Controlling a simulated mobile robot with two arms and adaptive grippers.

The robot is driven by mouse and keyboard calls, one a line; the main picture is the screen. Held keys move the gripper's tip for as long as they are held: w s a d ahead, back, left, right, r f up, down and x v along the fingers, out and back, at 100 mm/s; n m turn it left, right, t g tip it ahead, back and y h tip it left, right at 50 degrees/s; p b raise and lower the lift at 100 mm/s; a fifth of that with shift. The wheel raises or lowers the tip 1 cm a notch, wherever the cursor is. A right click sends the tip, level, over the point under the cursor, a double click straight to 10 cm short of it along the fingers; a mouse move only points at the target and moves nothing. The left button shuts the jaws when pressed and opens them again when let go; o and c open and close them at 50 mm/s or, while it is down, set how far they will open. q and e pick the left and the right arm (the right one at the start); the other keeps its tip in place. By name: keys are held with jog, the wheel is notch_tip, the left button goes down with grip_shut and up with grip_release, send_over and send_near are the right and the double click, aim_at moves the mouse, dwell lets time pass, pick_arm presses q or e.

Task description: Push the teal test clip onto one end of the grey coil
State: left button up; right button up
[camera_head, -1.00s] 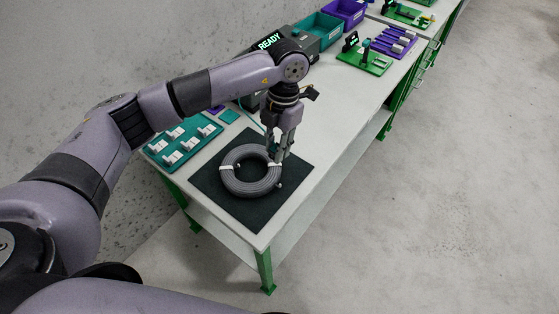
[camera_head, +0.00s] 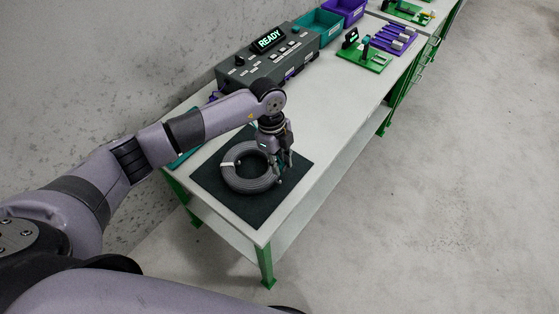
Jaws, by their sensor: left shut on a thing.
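The grey coil (camera_head: 240,182) lies flat on a dark mat (camera_head: 250,212) on the near part of the bench. A white tie shows on its left side, and a small dark stub (camera_head: 279,181) sticks out at its right edge. My left gripper (camera_head: 283,166) points down at the coil's right side, low over the mat. It is shut on the teal test clip (camera_head: 280,160), which is small and mostly hidden by the fingers. I cannot tell whether the clip touches a coil end. My right gripper is not in view.
A grey tester (camera_head: 265,62) with a lit READY display stands at the back. Teal (camera_head: 322,27) and purple bins (camera_head: 347,10) stand beyond it. Green (camera_head: 362,58) and purple holders (camera_head: 394,40) sit further right. My left arm covers most of a teal tray (camera_head: 183,158).

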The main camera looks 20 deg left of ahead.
pick_arm(q)
jog(key=shift+f+b, duration=1.6)
jog(key=shift+f, duration=0.85)
jog(key=shift+f, duration=0.1)
jog(key=shift+f, duration=0.4)
jog(key=shift+f, duration=0.6)
dwell(0.8)
jog(key=o, duration=0.4)
jog(key=shift+o, duration=0.7)
jog(key=o, duration=0.4)
